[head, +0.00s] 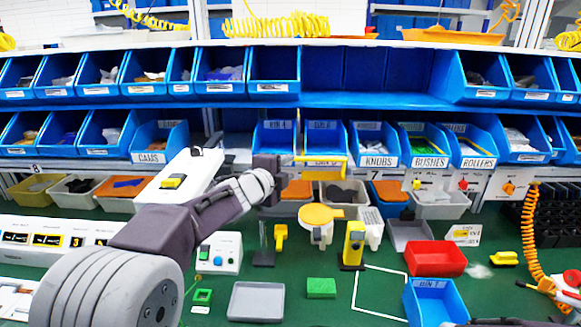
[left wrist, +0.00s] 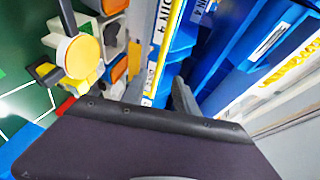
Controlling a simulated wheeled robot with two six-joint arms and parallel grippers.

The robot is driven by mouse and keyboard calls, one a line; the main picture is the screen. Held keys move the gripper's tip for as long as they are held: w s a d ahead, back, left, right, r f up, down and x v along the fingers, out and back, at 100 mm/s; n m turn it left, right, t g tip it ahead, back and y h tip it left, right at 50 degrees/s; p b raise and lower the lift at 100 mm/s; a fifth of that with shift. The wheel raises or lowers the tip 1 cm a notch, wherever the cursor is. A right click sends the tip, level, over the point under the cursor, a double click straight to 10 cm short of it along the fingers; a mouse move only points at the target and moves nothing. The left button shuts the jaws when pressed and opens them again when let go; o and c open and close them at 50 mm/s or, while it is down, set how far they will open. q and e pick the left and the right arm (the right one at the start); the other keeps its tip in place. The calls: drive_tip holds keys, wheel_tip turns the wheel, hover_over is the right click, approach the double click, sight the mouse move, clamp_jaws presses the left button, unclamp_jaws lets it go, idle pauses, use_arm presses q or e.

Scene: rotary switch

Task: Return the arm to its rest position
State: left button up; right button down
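My left arm reaches in from the lower left in the head view. Its dark left gripper (head: 290,168) is raised over the back of the bench, in front of the lower row of blue bins. In the left wrist view, two dark fingertips (left wrist: 160,96) stand apart with no object seen between them. A yellow bar (head: 322,160) shows just beside the gripper in the head view; I cannot tell whether they touch. A strip of panel with small rotary knobs, one of them orange (head: 510,188), is at the right. My right gripper is not seen.
A yellow disc (head: 320,214) on a pale stand and a yellow block (head: 354,243) stand below the gripper. A red bin (head: 436,258) and a grey tray (head: 256,301) are on the green bench.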

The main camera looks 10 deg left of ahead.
use_arm(q)
drive_tip(key=s+f+n+g+y+p, duration=0.1)
drive_tip(key=s+f+n+g+p, duration=0.1)
drive_tip(key=s+f+n+g, duration=0.5)
drive_tip(key=s+a+f+n+g+y+p, duration=0.1)
drive_tip(key=s+f+n+g+y+p, duration=0.1)
drive_tip(key=s+f+n+g, duration=0.5)
drive_tip(key=s+f+n, duration=0.3)
drive_tip(key=s+f, duration=0.3)
drive_tip(key=s, duration=0.2)
drive_tip(key=s+f+n+p, duration=0.1)
drive_tip(key=s+f+n, duration=0.1)
drive_tip(key=s+f, duration=0.4)
drive_tip(key=shift+s+a+f+n+p, duration=0.2)
drive_tip(key=shift+s+f+n+p, duration=0.15)
drive_tip(key=shift+s, duration=1.2)
